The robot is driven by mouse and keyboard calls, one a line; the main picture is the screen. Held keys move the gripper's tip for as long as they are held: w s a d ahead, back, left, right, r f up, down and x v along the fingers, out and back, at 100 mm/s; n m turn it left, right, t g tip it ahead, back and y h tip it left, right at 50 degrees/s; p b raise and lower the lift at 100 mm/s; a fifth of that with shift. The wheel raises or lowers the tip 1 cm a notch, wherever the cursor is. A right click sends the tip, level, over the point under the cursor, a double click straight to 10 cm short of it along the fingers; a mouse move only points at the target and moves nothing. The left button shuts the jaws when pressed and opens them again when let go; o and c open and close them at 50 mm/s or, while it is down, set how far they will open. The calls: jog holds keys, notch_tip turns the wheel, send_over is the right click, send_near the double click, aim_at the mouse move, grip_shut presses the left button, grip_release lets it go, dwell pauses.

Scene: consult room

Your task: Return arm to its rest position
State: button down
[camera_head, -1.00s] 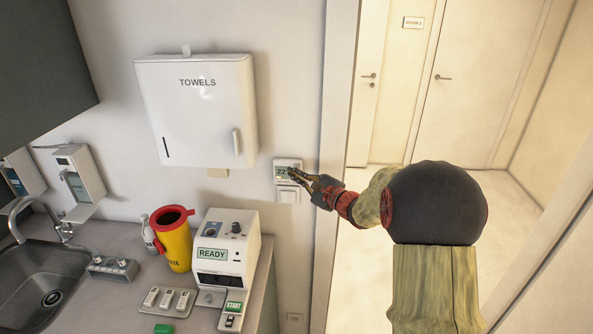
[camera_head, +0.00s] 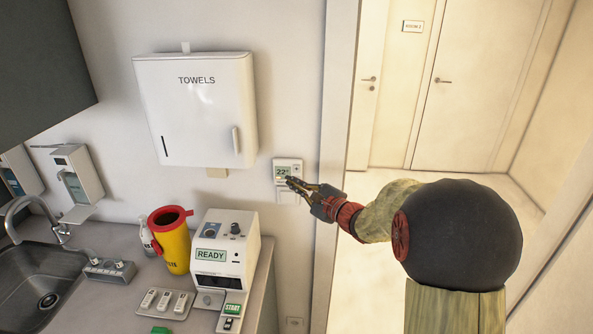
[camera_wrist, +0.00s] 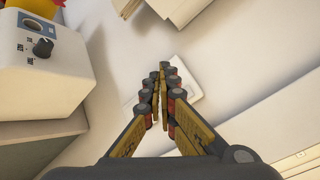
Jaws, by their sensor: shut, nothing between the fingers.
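My gripper (camera_head: 291,182) is shut and empty, with its fingertips just in front of the lower part of the wall thermostat (camera_head: 286,167), whose display reads 22. I cannot tell from this view whether they touch. In the wrist view my gripper (camera_wrist: 160,72) has its fingertips together. A white wall plate (camera_wrist: 183,88) lies behind the fingers there. My arm reaches in from the lower right, in front of the doorway.
A white device reading READY (camera_head: 225,250) stands on the counter's right end, beside a yellow bin with a red rim (camera_head: 176,250). The towel dispenser (camera_head: 195,120) hangs above. A door frame (camera_head: 335,130) is close to my arm; the doorway beyond is open.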

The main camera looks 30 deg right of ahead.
dwell(0.5)
jog(key=s+a+f+n+g+y, duration=0.4)
jog(key=s+a+f+n+g, duration=0.5)
jog(key=s+a, duration=0.4)
jog(key=s+a+f+n+g+h+b, duration=0.1)
jog(key=s+n+g+h, duration=0.3)
jog(key=s, duration=0.6)
jog(key=s+a+n+g+h+b, duration=0.1)
jog(key=s+a+n+h, duration=0.15)
jog(key=s+n, duration=0.6)
jog(key=s+a+r+n+t+h+b, duration=0.1)
jog(key=s+r+n+t, duration=0.1)
jog(key=s+r, duration=0.2)
jog(key=shift+s+a+r+t, duration=0.25)
jog(key=shift+a+r+t, duration=0.15)
jog(key=shift+r, duration=0.25)
dwell(0.5)
